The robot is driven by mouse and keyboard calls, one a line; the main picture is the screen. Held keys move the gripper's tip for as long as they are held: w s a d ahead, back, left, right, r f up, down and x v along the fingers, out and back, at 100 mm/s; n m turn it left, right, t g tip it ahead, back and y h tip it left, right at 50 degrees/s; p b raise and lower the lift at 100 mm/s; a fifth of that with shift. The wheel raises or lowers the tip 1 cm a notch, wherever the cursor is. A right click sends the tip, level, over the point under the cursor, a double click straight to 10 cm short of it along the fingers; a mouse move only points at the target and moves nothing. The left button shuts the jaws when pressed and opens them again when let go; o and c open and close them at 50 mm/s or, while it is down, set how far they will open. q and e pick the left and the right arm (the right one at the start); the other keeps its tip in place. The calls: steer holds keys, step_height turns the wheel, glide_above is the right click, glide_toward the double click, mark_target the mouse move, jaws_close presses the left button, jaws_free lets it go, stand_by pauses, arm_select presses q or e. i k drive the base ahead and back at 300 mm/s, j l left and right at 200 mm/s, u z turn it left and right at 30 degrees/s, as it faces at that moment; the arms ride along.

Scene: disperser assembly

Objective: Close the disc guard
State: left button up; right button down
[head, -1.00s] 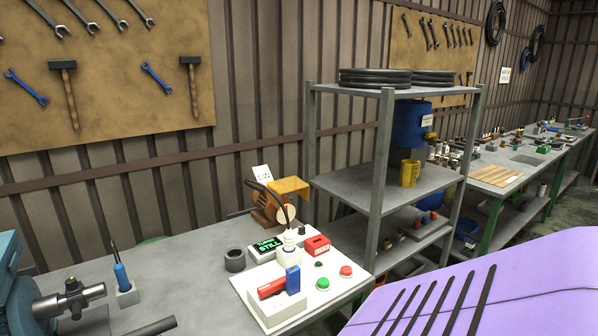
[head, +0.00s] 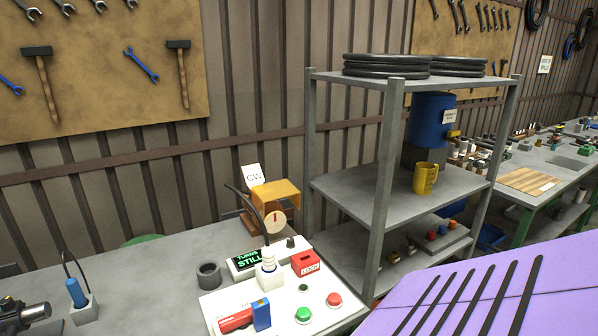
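The disc guard appears to be the orange cover (head: 276,194) on the small machine at the back of the grey bench. It stands raised above a pale round disc (head: 275,221) with a red mark, and the disc's face is uncovered. A black cable crosses in front of the machine and hides part of it. A display (head: 252,257) in front reads "STILL" in green on its lower line. Neither of my grippers is in view.
A white control board (head: 263,310) with green and red buttons, a red "LOCK" block (head: 305,263) and a red-and-blue part stands in front of the machine. A dark ring (head: 208,275) lies left. A metal shelf (head: 392,190) stands right. Bare bench (head: 150,285) lies left.

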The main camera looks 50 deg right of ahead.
mark_target(283, 188)
steer(key=l, duration=2.15)
